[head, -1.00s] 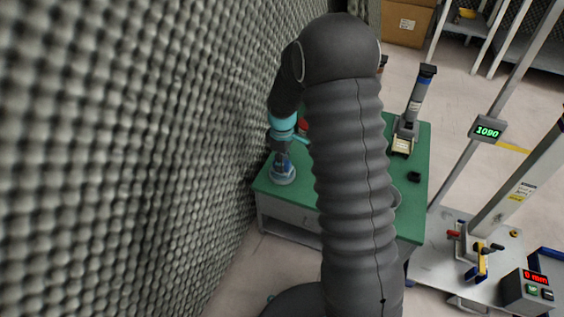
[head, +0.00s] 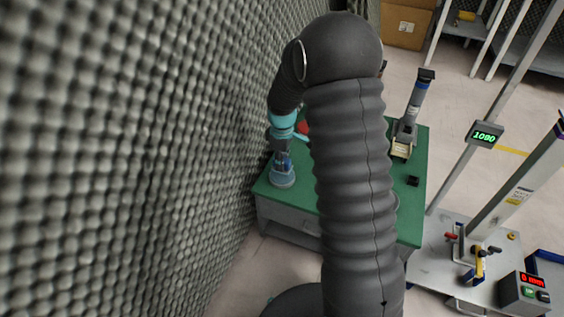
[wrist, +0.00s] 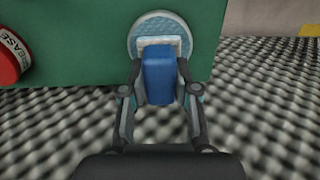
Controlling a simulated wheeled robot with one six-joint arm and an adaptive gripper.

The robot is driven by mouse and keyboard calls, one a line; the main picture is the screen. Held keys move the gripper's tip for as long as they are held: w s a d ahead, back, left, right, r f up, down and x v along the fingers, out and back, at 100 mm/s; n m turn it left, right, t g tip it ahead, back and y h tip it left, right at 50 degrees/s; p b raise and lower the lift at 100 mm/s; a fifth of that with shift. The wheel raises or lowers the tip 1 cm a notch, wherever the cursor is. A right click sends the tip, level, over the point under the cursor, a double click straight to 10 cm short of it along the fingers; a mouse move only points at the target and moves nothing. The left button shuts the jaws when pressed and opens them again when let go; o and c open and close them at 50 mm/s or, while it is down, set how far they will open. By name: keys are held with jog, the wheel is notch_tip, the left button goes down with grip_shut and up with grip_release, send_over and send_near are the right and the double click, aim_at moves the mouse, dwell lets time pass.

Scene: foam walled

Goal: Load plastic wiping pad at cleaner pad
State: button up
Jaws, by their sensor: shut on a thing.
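In the wrist view my gripper (wrist: 160,72) is shut on a blue block with a pale textured front edge, which I take to be the plastic wiping pad (wrist: 159,85). Just beyond it is a round light-blue disc with a whitish rim, which I take to be the cleaner pad (wrist: 178,24). The held pad's pale edge overlaps the disc in this view; I cannot tell whether they touch. In the head view my gripper (head: 281,160) points down over the disc (head: 283,182) at the left front corner of the green table, its fingers small and partly hidden.
The green table (head: 408,220) stands close to the grey foam wall (head: 130,160). A red grease can (wrist: 8,60) is at the left in the wrist view. A microscope-like device (head: 410,115) and a small black object (head: 413,181) are at the table's right.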

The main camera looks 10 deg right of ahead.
jog(key=shift+r+p, duration=1.15)
jog(key=shift+r, duration=0.95)
